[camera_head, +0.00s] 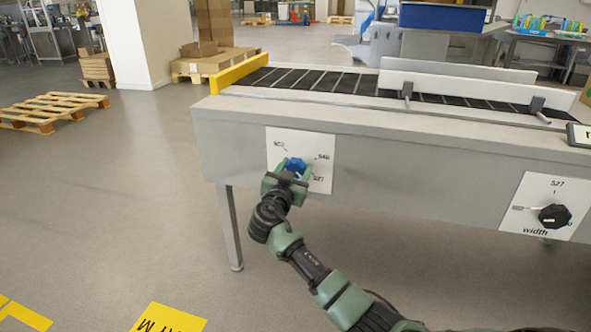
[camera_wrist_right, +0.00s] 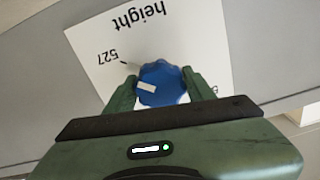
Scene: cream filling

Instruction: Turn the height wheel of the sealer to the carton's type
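The blue height wheel (camera_head: 295,165) sits on a white plate (camera_head: 273,172) on the sealer's (camera_head: 400,150) front side. My right gripper (camera_head: 292,172) reaches it from below, with one finger on each side. In the right wrist view the gripper (camera_wrist_right: 161,92) appears shut on the blue wheel (camera_wrist_right: 160,75). The wheel's white mark (camera_wrist_right: 147,87) points left there, a little off the tick by the "527" label (camera_wrist_right: 107,57). The word "height" (camera_wrist_right: 140,16) reads upside down. In the head view the plate shows several numbers, including "546" and "527".
A black "width" knob (camera_head: 554,216) sits on another plate to the right, under a "527" label. A small display (camera_head: 578,134) is cut off at the right edge. The belt (camera_head: 320,80) shows no carton. Pallets (camera_head: 50,110) lie at left; the floor before the sealer is clear.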

